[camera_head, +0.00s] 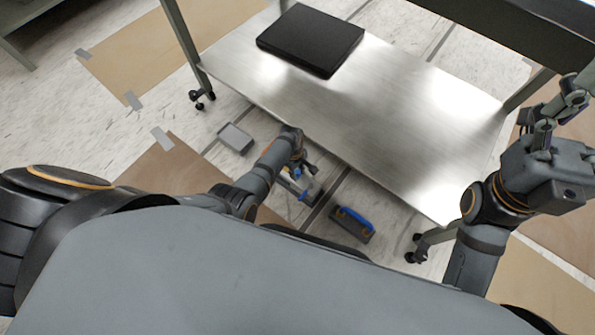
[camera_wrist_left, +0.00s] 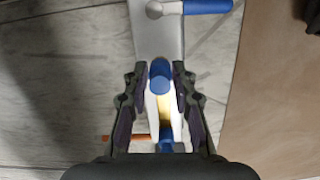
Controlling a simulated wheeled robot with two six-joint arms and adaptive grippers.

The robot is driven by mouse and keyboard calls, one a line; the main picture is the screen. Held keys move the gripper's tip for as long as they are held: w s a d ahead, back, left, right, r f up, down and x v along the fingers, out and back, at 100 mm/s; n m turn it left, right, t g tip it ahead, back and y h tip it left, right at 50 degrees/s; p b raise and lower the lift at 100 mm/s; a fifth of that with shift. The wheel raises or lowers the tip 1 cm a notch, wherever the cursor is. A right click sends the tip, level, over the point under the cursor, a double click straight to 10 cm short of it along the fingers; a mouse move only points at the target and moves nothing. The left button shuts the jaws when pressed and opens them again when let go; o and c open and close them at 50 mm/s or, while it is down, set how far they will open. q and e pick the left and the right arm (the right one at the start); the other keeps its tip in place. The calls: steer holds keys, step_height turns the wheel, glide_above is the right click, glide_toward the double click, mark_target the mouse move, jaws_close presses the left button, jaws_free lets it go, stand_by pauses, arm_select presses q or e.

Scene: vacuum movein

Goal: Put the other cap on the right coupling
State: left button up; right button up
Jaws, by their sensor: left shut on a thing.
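My left gripper (camera_head: 300,180) reaches down to the floor in front of the metal table. In the left wrist view its fingers (camera_wrist_left: 160,75) are closed on a blue, rounded piece (camera_wrist_left: 160,80). A white and yellow part shows below this piece, between the fingers. A grey metal bar (camera_wrist_left: 158,35) with a blue handle-like end (camera_wrist_left: 208,6) lies just beyond the fingertips. I cannot tell cap from coupling here, and no right coupling is clearly seen. My right gripper (camera_head: 562,105) is raised at the right edge, away from these parts; its jaws are unclear.
The metal table (camera_head: 400,110) carries a flat black case (camera_head: 310,40).

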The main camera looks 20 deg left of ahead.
arm_select(q)
steer(key=shift+f, duration=0.1)
stand_by(0.3)
steer(key=o, duration=0.8)
steer(key=o, duration=0.5)
steer(key=shift+r+p, duration=2.8)
steer(key=shift+p, duration=0.2)
step_height(320, 180, up, 12)
steer(key=p, duration=1.1)
steer(key=shift+s+p, duration=0.25)
steer(key=shift+p, duration=0.05)
